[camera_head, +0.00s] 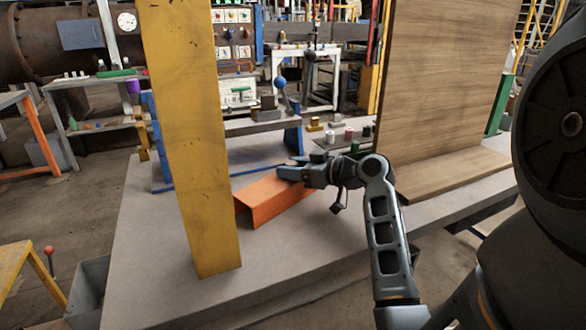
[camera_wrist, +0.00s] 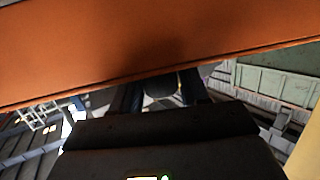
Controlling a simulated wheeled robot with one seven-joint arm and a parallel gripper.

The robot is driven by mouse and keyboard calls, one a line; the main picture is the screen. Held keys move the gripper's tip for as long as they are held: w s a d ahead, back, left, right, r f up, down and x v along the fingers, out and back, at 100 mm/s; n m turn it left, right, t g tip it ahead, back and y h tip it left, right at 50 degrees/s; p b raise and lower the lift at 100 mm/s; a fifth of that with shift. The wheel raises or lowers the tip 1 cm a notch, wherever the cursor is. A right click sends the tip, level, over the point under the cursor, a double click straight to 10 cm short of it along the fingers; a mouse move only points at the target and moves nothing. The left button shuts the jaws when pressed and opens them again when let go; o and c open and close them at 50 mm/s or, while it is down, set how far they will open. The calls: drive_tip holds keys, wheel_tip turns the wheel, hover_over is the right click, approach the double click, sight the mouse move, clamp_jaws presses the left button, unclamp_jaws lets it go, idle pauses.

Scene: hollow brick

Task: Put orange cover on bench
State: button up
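The orange cover (camera_head: 280,201), a long folded piece, is at the middle of the large grey bench top (camera_head: 190,290). I cannot tell whether it rests on the surface or is slightly above it. My gripper (camera_head: 290,172) is at the cover's upper far edge, reaching in from the right. In the wrist view the orange cover (camera_wrist: 150,45) fills the upper part, very close, and hides the fingertips. The visible parts of my gripper's fingers (camera_wrist: 163,92) stand apart. Whether they grip the cover is hidden.
A yellow post (camera_head: 190,130) stands on the bench left of the cover. A large wooden L-shaped panel (camera_head: 445,85) stands at the right. Small cylinders (camera_head: 349,133) and a blue-sided stand (camera_head: 293,140) are behind. The front part of the bench is clear.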

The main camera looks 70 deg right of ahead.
drive_tip(key=o, duration=0.4)
drive_tip(key=shift+r, duration=0.15)
drive_tip(key=v, duration=1.2)
drive_tip(key=shift+b, duration=0.3)
